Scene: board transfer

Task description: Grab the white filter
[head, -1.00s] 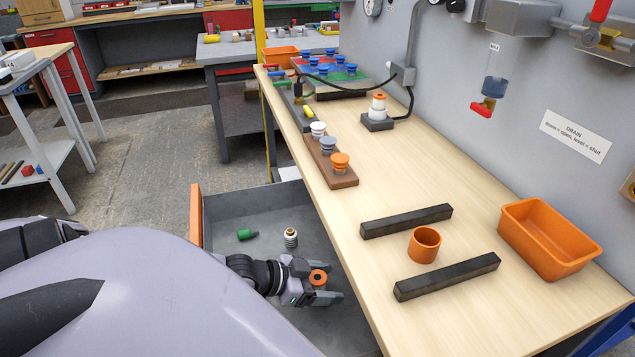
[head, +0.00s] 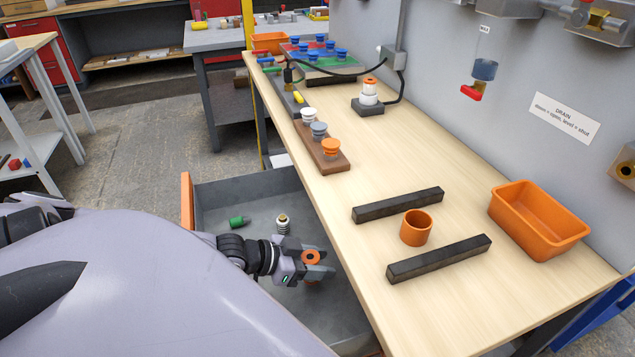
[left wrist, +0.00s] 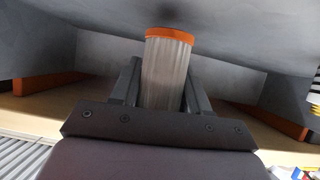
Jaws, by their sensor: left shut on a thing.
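The white filter is a pale pleated cylinder with an orange end. In the left wrist view the filter (left wrist: 166,75) stands between my two fingers, its orange rim pointing away from the palm. My left gripper (head: 318,263) is shut on the filter, inside the open grey drawer (head: 240,193). The fingers hide much of its body in the head view. I cannot tell whether it touches the drawer floor. My right gripper is not in view.
A green piece (head: 238,221) and a ribbed piece with a dark top (head: 283,225) lie or stand nearby in the drawer. The wooden tabletop (head: 400,165) overhangs its right side. On it are two dark bars (head: 398,205), an orange cup (head: 416,228) and an orange bin (head: 540,220).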

